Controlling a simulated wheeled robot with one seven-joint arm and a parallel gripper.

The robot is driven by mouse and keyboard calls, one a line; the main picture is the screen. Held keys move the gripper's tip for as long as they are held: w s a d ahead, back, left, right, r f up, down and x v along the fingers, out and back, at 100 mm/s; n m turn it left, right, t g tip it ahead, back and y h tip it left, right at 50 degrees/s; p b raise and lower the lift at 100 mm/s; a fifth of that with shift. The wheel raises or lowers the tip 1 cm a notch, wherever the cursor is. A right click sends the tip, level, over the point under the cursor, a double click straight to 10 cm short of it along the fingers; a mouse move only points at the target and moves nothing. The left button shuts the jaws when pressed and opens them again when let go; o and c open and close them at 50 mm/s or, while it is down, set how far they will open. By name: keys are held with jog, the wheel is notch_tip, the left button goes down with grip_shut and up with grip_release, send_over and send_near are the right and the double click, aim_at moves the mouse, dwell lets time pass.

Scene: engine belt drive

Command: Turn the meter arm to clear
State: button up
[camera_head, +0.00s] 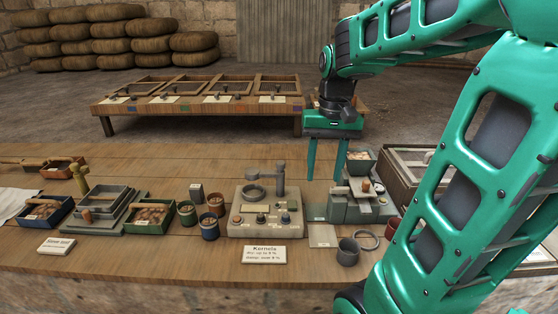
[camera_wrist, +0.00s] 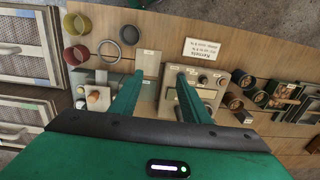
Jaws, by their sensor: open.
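The meter (camera_head: 237,222) is a beige-grey box on the wooden bench, with knobs along its front. Its meter arm (camera_head: 279,180) stands on a post at the back and reaches left over a dark ring (camera_head: 254,192). The meter also shows in the wrist view (camera_wrist: 207,96), partly covered by my right-hand finger; I cannot make out its arm there. My gripper (camera_head: 325,178) is open and empty, pointing down, to the right of the meter arm and above the bench. It shows from behind in the wrist view (camera_wrist: 160,76).
A grey-green device (camera_head: 350,210) stands right of the meter, under my gripper's right side. A "Kernels" card (camera_head: 264,255) lies in front. Several small cups (camera_head: 209,226) and trays (camera_head: 150,217) stand left. A dark cup (camera_head: 348,252) and a ring (camera_head: 367,239) lie front right.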

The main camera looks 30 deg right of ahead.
notch_tip(320, 180, up, 2)
send_over(280, 162)
notch_tip(280, 162, down, 10)
jog(key=shift+d+f, duration=0.1)
jog(key=shift+f, duration=0.1)
grip_shut()
